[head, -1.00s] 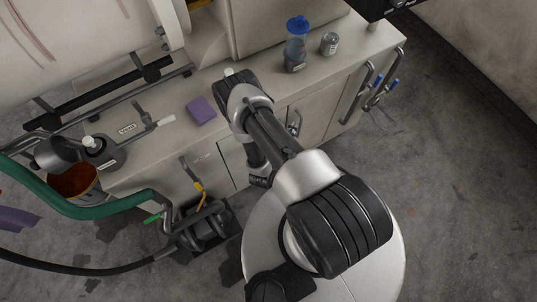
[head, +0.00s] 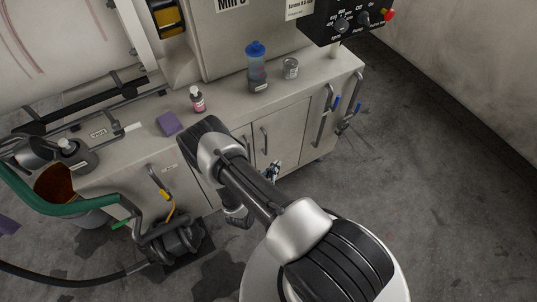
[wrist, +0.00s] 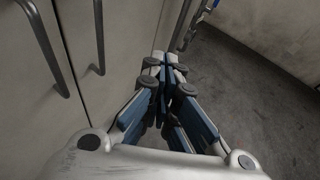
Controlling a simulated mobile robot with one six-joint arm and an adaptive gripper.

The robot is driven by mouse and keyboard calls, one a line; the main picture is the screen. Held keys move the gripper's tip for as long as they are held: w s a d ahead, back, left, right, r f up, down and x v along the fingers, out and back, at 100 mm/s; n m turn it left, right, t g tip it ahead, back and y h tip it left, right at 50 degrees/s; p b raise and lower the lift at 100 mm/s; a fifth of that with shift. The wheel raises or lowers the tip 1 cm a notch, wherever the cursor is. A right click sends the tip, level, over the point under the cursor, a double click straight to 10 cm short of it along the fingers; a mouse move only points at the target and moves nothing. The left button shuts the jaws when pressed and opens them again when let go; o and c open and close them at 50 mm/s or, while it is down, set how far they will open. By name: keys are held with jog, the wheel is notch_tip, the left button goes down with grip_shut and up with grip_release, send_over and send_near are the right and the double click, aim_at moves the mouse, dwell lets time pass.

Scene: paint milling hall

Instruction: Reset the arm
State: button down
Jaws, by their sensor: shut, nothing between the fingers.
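My arm reaches from the lower right toward the cabinet front in the head view. My gripper (wrist: 165,68) fills the middle of the wrist view, its blue and grey fingers closed together with nothing between them. It hangs beside the cabinet doors (wrist: 75,60), pointing along them, and I see no contact. In the head view my gripper (head: 273,172) shows only in small part beyond the forearm, in front of the cabinet.
On the counter stand a blue-capped bottle (head: 257,70), a can (head: 290,68), a small pink-labelled bottle (head: 198,101) and a purple sponge (head: 170,123). Door handles (head: 325,117) stick out from the cabinet. A pump (head: 178,243) and green hose (head: 60,203) are at left. Floor at right is clear.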

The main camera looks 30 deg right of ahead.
jog(key=shift+r, duration=0.1)
jog(key=d+r+m+g+h, duration=0.25)
jog(key=r+m+g, duration=0.6)
jog(key=r, duration=1.55)
jog(key=s+a+r+m+y, duration=0.2)
jog(key=s+r+m+y, duration=0.2)
jog(key=s+r+m, duration=0.3)
jog(key=s+a+r+m+y, duration=0.3)
jog(key=s+r+m+y, duration=0.15)
jog(key=r, duration=0.55)
jog(key=s+a+r+m+t+y, duration=0.4)
jog(key=s+a+r+t+y, duration=0.1)
jog(key=a, duration=0.6)
jog(key=s+r+y, duration=0.1)
jog(key=s, duration=0.1)
jog(key=shift+s+a+r+m, duration=0.15)
jog(key=shift+s+r+m, duration=0.15)
jog(key=shift+s+r, duration=0.1)
jog(key=shift+w, duration=0.1)
